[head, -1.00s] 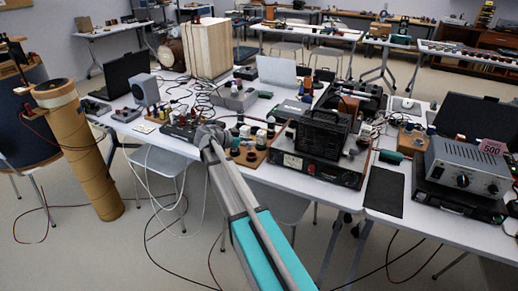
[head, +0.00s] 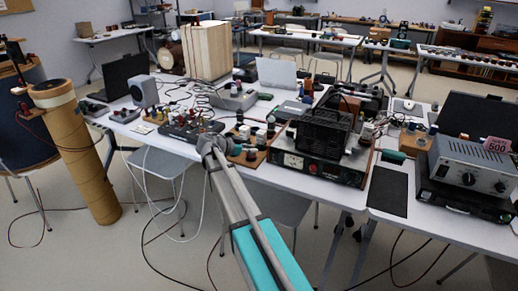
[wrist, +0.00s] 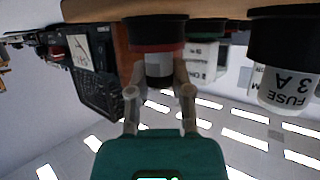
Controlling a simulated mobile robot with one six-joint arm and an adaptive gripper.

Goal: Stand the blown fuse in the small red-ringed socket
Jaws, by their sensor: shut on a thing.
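My gripper (wrist: 160,82) is shut on the blown fuse (wrist: 158,72), a short cylinder with a pale band and a dark end. In the wrist view, which looks upside down, the fuse lines up with the small black socket (wrist: 154,30) with a red ring (wrist: 158,48). The pale band meets the ring; I cannot tell how deep the fuse sits. The socket is on a wooden board (wrist: 215,10). In the head view, my gripper (head: 212,143) is at the board's left part, and the fuse is hidden.

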